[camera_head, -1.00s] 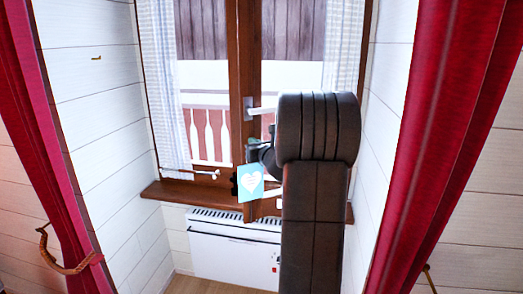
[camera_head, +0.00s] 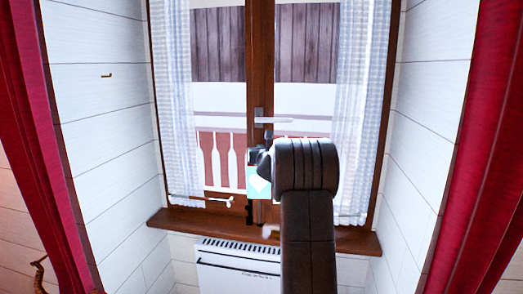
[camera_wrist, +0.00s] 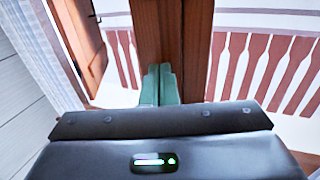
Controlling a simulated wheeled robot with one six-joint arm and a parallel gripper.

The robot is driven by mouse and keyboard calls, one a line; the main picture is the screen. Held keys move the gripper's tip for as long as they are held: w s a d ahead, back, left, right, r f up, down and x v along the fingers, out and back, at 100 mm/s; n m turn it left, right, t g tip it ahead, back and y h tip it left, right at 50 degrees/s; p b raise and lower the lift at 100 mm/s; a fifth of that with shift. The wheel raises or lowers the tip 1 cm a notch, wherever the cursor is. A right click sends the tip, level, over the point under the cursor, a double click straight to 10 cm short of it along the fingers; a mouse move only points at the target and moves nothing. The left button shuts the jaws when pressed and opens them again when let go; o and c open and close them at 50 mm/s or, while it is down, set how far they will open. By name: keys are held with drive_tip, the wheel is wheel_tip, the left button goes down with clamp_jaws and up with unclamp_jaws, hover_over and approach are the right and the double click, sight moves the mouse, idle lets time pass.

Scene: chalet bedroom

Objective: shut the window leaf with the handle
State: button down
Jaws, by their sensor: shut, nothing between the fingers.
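The window shows in the head view with a brown wooden middle post (camera_head: 260,70). A pale lever handle (camera_head: 272,121) sits on it and points right. The leaf with the handle looks nearly in line with the frame; I cannot tell if a gap remains. My gripper (camera_head: 258,160) is below the handle at the post, partly hidden by my arm. In the wrist view my green fingers (camera_wrist: 160,84) are together and empty, in front of the brown wood (camera_wrist: 172,40). Whether they touch it is unclear.
A brown sill (camera_head: 190,221) runs below the window, with a white heater (camera_head: 235,270) under it. White checked curtains (camera_head: 352,110) hang at the panes, and red curtains (camera_head: 485,120) hang at both sides. White plank walls flank the recess.

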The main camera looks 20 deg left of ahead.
drive_tip(key=shift+p+x, duration=0.75)
drive_tip(key=shift+x, duration=0.75)
drive_tip(key=shift+w+d, duration=0.1)
drive_tip(key=shift+d, duration=0.05)
